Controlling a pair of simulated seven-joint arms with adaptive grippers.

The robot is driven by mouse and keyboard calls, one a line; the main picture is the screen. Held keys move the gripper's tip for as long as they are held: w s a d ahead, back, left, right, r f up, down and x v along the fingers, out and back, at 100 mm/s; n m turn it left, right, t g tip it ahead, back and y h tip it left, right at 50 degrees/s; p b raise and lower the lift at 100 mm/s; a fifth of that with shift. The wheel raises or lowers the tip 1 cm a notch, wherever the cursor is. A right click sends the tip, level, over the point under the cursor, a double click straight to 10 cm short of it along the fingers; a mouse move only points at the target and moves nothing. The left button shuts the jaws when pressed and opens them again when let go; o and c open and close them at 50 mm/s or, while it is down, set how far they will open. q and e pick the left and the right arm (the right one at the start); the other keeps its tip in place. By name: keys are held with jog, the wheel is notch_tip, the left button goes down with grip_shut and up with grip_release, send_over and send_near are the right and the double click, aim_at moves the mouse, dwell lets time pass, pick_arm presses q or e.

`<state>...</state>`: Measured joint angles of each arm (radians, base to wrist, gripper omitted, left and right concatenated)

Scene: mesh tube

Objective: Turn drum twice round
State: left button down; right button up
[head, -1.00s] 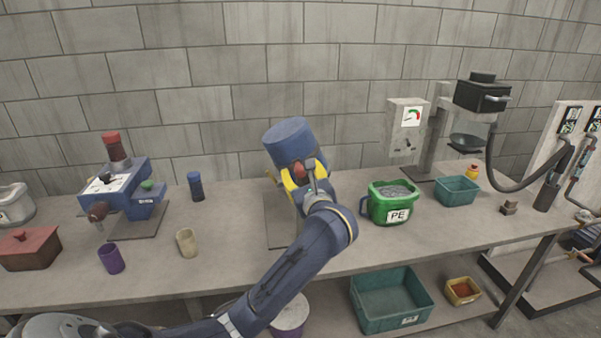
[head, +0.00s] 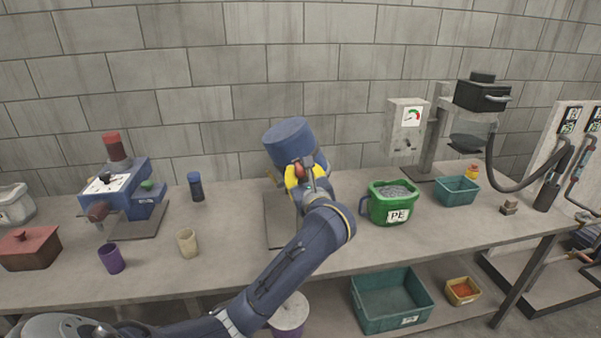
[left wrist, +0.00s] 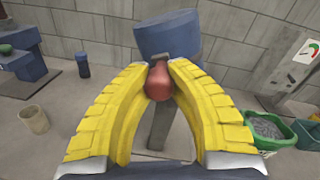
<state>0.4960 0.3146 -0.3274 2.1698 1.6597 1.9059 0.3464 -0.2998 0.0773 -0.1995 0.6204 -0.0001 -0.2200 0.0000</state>
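The drum (head: 288,138) is a dark blue cylinder with its axis tilted, raised above the middle of the bench on a grey stand. It also shows at the top of the left wrist view (left wrist: 168,35). A red knob (head: 299,171) sits in front of and below the drum. In the left wrist view the knob (left wrist: 159,82) lies between the yellow fingertips of my left gripper (left wrist: 158,76), which appear closed against its sides. In the head view my left gripper (head: 303,178) partly hides the stand and the drum's lower side. My right gripper is not in view.
A green PE bucket of grey pellets (head: 393,205) stands just right of the arm. A teal bin (head: 457,190) and a gauge stand (head: 408,125) are farther right. A beige cup (head: 187,243), purple cup (head: 111,259) and blue machine (head: 125,195) are left.

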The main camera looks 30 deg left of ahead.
pick_arm(q)
jog(key=shift+w+d+f+m, duration=0.1)
jog(key=shift+w+d+m, duration=0.15)
jog(key=shift+m, duration=0.15)
dwell(0.4)
jog(key=shift+w+d+m+t, duration=0.1)
jog(key=shift+w+d+m, duration=0.35)
jog(key=shift+m, duration=0.6)
jog(key=shift+w+d+m+t, duration=0.1)
jog(key=shift+w+d+m, duration=0.35)
jog(key=shift+m, duration=0.65)
jog(key=shift+w+d+m+t, duration=0.1)
jog(key=shift+w+d+m, duration=0.35)
jog(key=shift+m, duration=0.6)
jog(key=c, duration=1.6)
grip_release()
jog(key=o, duration=0.5)
jog(key=shift+s, duration=0.1)
jog(key=shift+r, duration=0.2)
jog(key=v, duration=1.2)
